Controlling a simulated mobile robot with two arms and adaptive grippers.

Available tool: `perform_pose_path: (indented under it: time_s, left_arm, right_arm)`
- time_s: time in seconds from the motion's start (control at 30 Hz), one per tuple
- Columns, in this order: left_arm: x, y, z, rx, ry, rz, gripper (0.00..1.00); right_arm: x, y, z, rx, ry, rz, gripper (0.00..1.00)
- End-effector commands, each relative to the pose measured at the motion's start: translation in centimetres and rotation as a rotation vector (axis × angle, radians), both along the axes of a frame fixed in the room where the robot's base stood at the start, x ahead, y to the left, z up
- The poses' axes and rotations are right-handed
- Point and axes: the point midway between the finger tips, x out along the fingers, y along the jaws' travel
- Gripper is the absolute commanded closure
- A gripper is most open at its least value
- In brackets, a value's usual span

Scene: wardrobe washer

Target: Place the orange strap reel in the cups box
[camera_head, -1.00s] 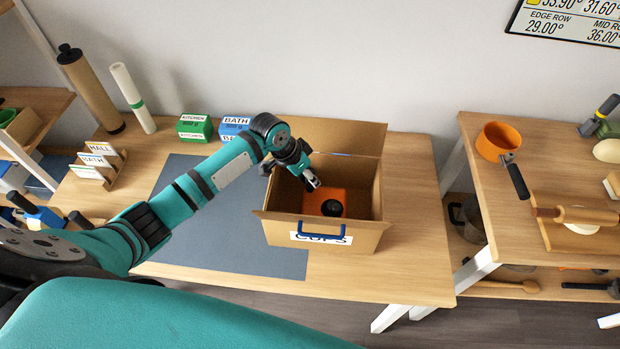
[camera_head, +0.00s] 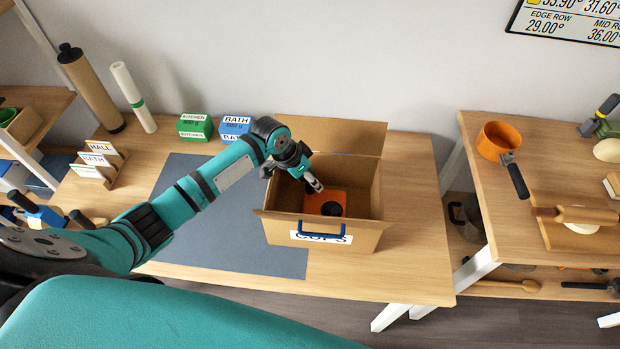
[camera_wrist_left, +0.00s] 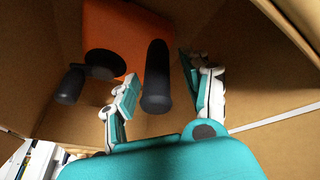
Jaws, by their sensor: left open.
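The orange strap reel (camera_head: 338,197) with a black round part lies inside the open cardboard cups box (camera_head: 283,234), which has a CUPS label and a blue handle in front. My left gripper (camera_head: 317,186) reaches into the box from the left, above the reel. In the left wrist view the orange body (camera_wrist_left: 128,40) shows with its black knob and a black upright grip (camera_wrist_left: 157,78). The open fingers (camera_wrist_left: 163,95) stand on either side of that grip, apart from it. The reel's underside is hidden. My right gripper is not in view.
The box's back flap (camera_head: 335,134) stands up. A grey mat (camera_head: 215,225) lies left of it, with green (camera_head: 194,127) and blue (camera_head: 234,127) boxes behind. A card rack (camera_head: 100,165) and two rolls stand further left. The table right of the box is clear.

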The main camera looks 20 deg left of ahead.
Motion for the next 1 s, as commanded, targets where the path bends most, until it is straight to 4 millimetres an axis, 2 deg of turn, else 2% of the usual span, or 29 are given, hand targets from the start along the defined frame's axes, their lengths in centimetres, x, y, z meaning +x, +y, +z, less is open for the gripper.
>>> perform_pose_path:
  time_s: [0.17,0.4,0.6,0.77,1.0]
  left_arm:
    - [-0.6,1.0,2.5,0.001,-0.004,0.0,0.52]
    - [-2.0,2.6,7.3,0.002,-0.005,0.0,0.52]
    - [-2.8,3.4,10.0,-0.001,-0.003,0.0,0.52]
    - [-3.0,3.7,10.9,0.0,-0.001,0.001,0.52]
    - [-3.1,3.7,11.0,-0.001,-0.001,0.001,0.52]
  right_arm:
    - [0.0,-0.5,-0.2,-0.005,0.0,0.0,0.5]
    - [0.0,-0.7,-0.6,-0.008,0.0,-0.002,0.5]
    - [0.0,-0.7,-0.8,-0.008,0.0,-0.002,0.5]
    - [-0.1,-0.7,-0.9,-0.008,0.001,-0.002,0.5]
    - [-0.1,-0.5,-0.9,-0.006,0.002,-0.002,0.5]
